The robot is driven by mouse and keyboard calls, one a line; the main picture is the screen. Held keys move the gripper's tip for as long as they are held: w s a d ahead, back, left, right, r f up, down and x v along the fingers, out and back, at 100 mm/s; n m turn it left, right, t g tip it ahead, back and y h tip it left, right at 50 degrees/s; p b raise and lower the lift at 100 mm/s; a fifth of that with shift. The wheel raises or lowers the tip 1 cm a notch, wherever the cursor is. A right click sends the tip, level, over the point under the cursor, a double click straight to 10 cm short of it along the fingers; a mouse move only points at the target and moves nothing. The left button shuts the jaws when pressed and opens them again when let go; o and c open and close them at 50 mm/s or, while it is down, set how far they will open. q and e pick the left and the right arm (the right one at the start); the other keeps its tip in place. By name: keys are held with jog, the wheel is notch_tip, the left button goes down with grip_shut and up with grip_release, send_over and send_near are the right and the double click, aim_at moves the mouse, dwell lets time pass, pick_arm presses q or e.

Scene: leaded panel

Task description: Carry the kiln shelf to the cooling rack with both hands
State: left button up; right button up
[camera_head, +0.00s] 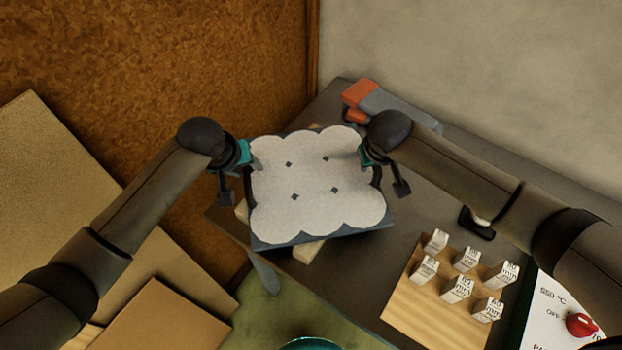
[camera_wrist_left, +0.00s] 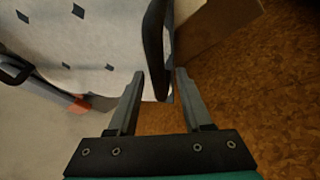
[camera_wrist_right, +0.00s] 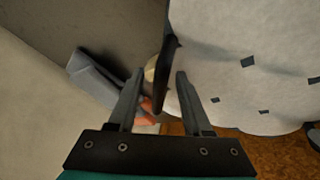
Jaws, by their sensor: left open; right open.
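The kiln shelf (camera_head: 315,215) is a dark slab with a white, scalloped-edged sheet and several small dark diamonds on top. It lies over pale wooden pieces (camera_head: 309,251) on the dark table, with a black handle on each side. My left gripper (camera_head: 252,170) is open at the left handle (camera_head: 248,192); in the left wrist view the handle (camera_wrist_left: 154,45) lies between the finger lines. My right gripper (camera_head: 368,168) is open at the right handle (camera_head: 377,185); in the right wrist view the handle (camera_wrist_right: 167,65) lies between its fingers. I cannot identify a cooling rack for certain.
A wooden board (camera_head: 402,305) with several labelled white blocks stands at front right, beside a panel with a red knob (camera_head: 581,324). An orange-and-grey object (camera_head: 372,98) lies behind the shelf. A green surface (camera_head: 262,320) is in front; brown boards (camera_head: 160,315) are at left.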

pick_arm(q)
jog(key=shift+r, duration=0.1)
pick_arm(e)
jog(key=shift+s+a+r, duration=0.1)
jog(key=shift+s+r, duration=0.05)
jog(key=shift+r, duration=0.2)
pick_arm(q)
jog(key=v, duration=1.2)
pick_arm(e)
jog(key=v, duration=1.1)
jog(key=shift+r, duration=0.1)
